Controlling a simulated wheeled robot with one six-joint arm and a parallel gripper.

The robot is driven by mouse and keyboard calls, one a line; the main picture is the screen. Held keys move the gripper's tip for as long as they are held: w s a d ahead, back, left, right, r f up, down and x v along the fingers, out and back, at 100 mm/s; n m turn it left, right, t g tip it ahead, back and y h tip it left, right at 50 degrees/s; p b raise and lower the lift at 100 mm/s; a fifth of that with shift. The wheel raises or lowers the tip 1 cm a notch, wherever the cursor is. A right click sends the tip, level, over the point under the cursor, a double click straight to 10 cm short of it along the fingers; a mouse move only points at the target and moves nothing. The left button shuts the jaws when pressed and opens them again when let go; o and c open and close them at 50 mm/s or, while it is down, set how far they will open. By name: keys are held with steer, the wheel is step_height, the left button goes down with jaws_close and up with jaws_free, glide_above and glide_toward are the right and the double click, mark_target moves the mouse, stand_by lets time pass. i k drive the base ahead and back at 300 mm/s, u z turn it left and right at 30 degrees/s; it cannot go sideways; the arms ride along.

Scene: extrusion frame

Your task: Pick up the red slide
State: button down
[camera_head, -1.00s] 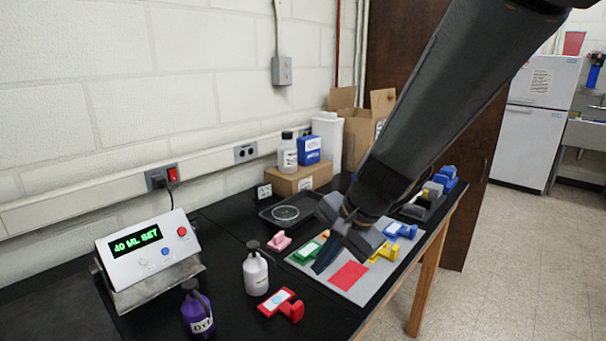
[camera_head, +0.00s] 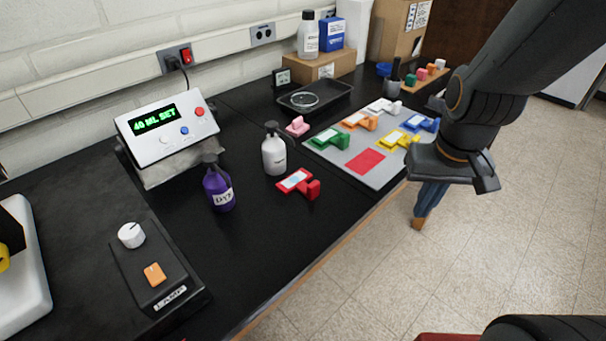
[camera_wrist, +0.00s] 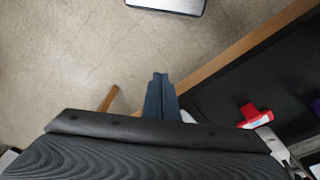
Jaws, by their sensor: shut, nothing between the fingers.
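The red slide (camera_head: 298,184), a red piece with a pale label and a raised red block at its right end, lies on the black bench in front of the white bottle. In the wrist view the red slide (camera_wrist: 256,117) is at the right, on the bench past its wooden edge. My gripper (camera_head: 425,215) points down beyond the bench's front edge, to the right of the slide and apart from it. Its blue fingers (camera_wrist: 160,80) are together and empty, above the floor in the wrist view.
A grey mat (camera_head: 385,181) with a red square (camera_head: 365,161) holds several coloured slides. A white bottle (camera_head: 274,154), purple bottle (camera_head: 219,188) and pink piece (camera_head: 298,126) stand near the red slide. The bench in front of the slide is clear.

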mark_target(297, 181)
steer(key=u, duration=1.3)
steer(key=k, duration=1.2)
steer(key=z, duration=0.2)
steer(key=i, duration=0.4)
steer(key=z, duration=0.05)
